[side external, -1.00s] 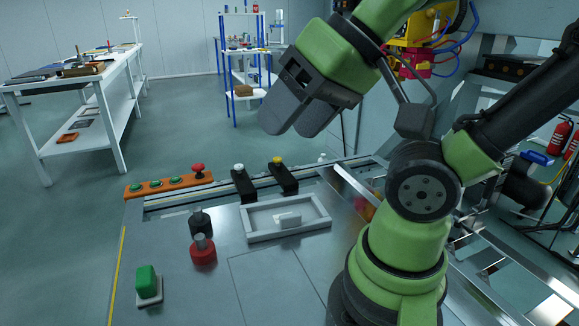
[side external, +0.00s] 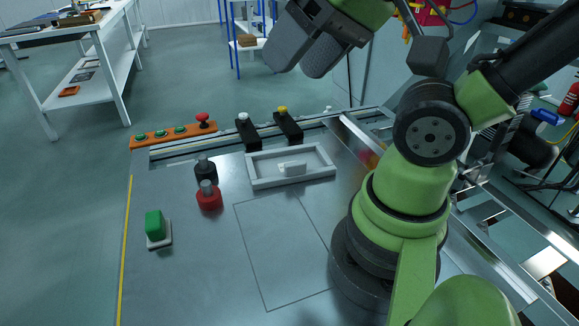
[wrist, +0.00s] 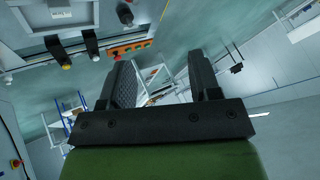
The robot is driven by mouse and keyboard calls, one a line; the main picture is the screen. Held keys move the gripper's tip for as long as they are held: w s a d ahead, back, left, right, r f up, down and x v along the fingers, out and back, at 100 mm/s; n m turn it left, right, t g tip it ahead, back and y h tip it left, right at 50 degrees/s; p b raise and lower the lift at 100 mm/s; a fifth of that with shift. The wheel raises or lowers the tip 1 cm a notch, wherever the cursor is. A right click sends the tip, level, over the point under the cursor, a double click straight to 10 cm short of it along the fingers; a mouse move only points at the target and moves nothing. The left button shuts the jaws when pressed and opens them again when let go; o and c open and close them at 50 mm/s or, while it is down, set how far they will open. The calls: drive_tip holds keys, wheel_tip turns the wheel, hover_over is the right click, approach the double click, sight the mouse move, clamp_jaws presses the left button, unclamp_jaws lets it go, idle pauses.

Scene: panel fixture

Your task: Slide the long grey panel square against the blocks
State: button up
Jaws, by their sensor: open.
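A light grey rectangular frame (side external: 254,178) with a raised rim lies on the metal table, with a small pale piece (side external: 292,168) inside it. I cannot tell whether this is the long grey panel; no other clear grey panel shows. Two black blocks, one with a white knob (side external: 248,134) and one with a yellow knob (side external: 289,127), stand just behind the frame near the back rail. They also show at the upper left of the wrist view (wrist: 55,48). My gripper (side external: 296,68) is open and empty, high above the table; its two fingers also show in the wrist view (wrist: 162,70).
A red-and-black knob (side external: 209,197), a dark cylinder (side external: 205,170) and a green button (side external: 154,227) stand on the left of the table. An orange button strip (side external: 172,135) lies at the back left. The table's front middle (side external: 280,250) is clear.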

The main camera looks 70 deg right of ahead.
idle(0.3)
drive_tip(key=shift+c, duration=0.9)
drive_tip(key=n+g+h, duration=0.2)
drive_tip(key=n+g, duration=0.5)
drive_tip(key=n, duration=0.5)
hover_over(295, 163)
wheel_tip(295, 163, down, 20)
drive_tip(key=shift+r, duration=0.2)
drive_tip(key=shift+d+f, duration=0.1)
drive_tip(key=shift+f, duration=0.55)
wheel_tip(295, 163, down, 9)
drive_tip(key=shift+c, duration=0.5)
